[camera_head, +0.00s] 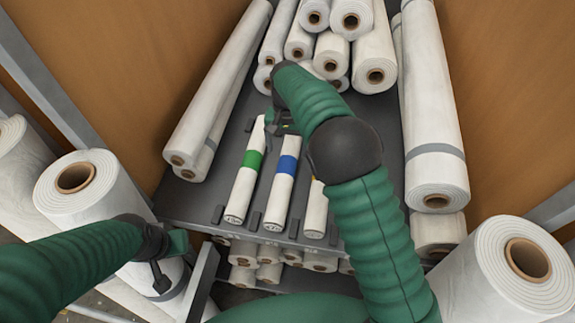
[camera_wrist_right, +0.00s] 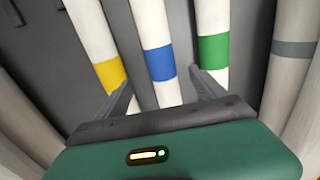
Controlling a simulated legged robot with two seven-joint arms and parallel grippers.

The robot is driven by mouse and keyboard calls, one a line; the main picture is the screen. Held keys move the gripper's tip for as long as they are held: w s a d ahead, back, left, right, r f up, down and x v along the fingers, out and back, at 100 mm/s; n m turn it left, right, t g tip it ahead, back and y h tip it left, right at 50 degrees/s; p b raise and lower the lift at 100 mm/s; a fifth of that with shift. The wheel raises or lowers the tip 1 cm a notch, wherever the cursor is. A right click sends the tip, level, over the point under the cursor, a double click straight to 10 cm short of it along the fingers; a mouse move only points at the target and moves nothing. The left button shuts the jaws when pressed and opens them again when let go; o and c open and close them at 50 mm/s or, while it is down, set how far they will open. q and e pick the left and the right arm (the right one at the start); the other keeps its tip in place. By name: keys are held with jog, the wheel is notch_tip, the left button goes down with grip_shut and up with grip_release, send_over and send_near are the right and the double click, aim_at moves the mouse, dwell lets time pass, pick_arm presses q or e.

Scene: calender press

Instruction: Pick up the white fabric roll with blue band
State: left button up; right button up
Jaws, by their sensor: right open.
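The white fabric roll with the blue band (camera_head: 287,165) lies on the dark shelf between two similar rolls; the right arm covers part of its upper end. It also shows in the right wrist view (camera_wrist_right: 160,64). My right gripper (camera_head: 281,124) is at the roll's far part, beyond the blue band. In the right wrist view its two fingers (camera_wrist_right: 163,88) are open, one on each side of this roll, with nothing gripped. My left gripper (camera_head: 168,262) is low at the left, in front of a large white roll, away from the blue-banded roll; its jaw opening is unclear.
A green-banded roll (camera_head: 245,170) lies to the left and a yellow-banded roll (camera_head: 315,210) to the right, close by. Small dark stops (camera_head: 255,219) stand on the shelf (camera_head: 190,200). Large rolls (camera_head: 435,130) line the sides, and more are stacked behind.

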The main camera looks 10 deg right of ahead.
aim_at(286, 163)
jog(key=f, duration=0.4)
jog(key=w+a+f, duration=0.1)
jog(key=f, duration=0.1)
jog(key=shift+f+p, duration=0.3)
jog(key=shift+p, duration=0.1)
jog(key=f, duration=0.1)
jog(key=f+p, duration=0.1)
jog(key=s+f, duration=0.1)
jog(key=shift+d+f, duration=0.3)
jog(key=shift+f, duration=0.05)
jog(key=shift+s+d+f, duration=0.1)
jog(key=shift+f, duration=0.15)
pick_arm(q)
jog(key=shift+w+a+r, duration=0.15)
jog(key=shift+w+r, duration=0.05)
jog(key=shift+r, duration=0.9)
pick_arm(e)
jog(key=shift+f, duration=0.15)
jog(key=shift+w, duration=0.25)
jog(key=c, duration=1.4)
pick_arm(q)
jog(key=shift+w+a, duration=0.1)
pick_arm(e)
grip_shut()
